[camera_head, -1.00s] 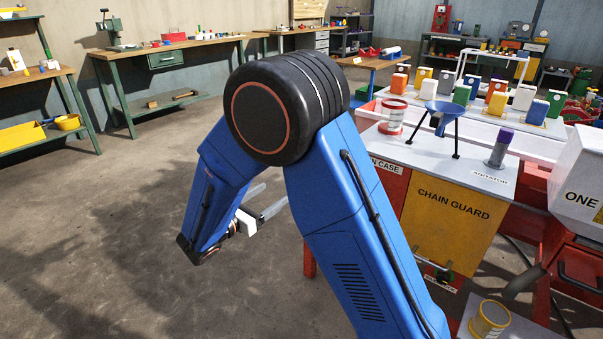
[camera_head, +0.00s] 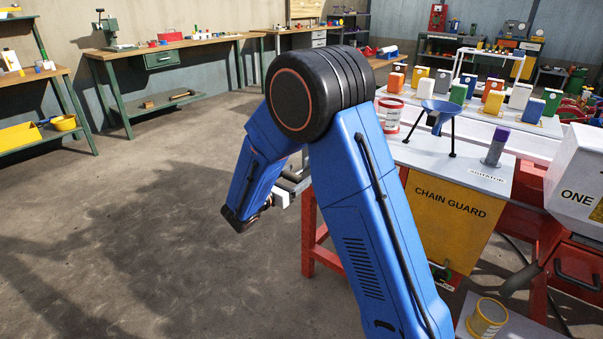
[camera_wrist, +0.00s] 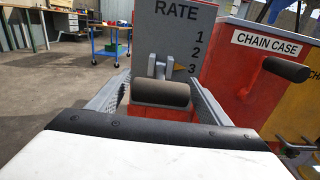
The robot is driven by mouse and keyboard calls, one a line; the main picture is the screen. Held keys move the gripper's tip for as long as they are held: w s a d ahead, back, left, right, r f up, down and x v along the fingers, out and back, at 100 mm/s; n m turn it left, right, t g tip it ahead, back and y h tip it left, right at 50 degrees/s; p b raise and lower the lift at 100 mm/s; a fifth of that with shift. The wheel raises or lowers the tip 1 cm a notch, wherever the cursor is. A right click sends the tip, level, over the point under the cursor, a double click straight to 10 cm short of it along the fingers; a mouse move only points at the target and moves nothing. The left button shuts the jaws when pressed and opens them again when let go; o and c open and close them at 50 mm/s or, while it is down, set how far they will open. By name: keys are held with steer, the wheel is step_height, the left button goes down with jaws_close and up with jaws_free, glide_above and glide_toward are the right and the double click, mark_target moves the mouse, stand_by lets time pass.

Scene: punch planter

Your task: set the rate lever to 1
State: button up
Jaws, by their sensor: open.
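The grey RATE plate (camera_wrist: 178,28) stands ahead in the wrist view, with 1, 2 and 3 running downward on its right side. The rate lever has a dark cylindrical handle (camera_wrist: 160,94) in front of the plate. Its grey arm meets the plate at about the height of the 3. My gripper (camera_wrist: 160,86) is open, with one finger on each side of the handle; whether either finger touches it I cannot tell. In the head view my gripper (camera_head: 293,183) is low beside the red frame, partly hidden by my arm. The lever is hidden there.
A CHAIN CASE panel (camera_wrist: 268,45) with another dark handle (camera_wrist: 286,69) is close on the right. In the head view, the yellow CHAIN GUARD (camera_head: 448,220) and red machine legs (camera_head: 309,235) are right of my gripper. Open floor (camera_head: 150,230) lies left.

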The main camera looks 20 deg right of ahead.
steer(key=shift+x, duration=1.35)
steer(key=c, duration=1.5)
steer(key=shift+r, duration=0.1)
steer(key=r+g+y, duration=0.1)
steer(key=g+y, duration=0.1)
steer(key=shift+r+y, duration=0.3)
steer(key=shift+r, duration=0.1)
steer(key=y, duration=0.1)
steer(key=r+g+y, duration=0.1)
steer(key=g+y, duration=0.1)
steer(key=shift+w+d+r, duration=0.25)
steer(key=shift+d+r, duration=0.05)
steer(key=shift+r, duration=0.1)
steer(key=shift+w+d+r, duration=0.15)
steer(key=shift+r, duration=0.05)
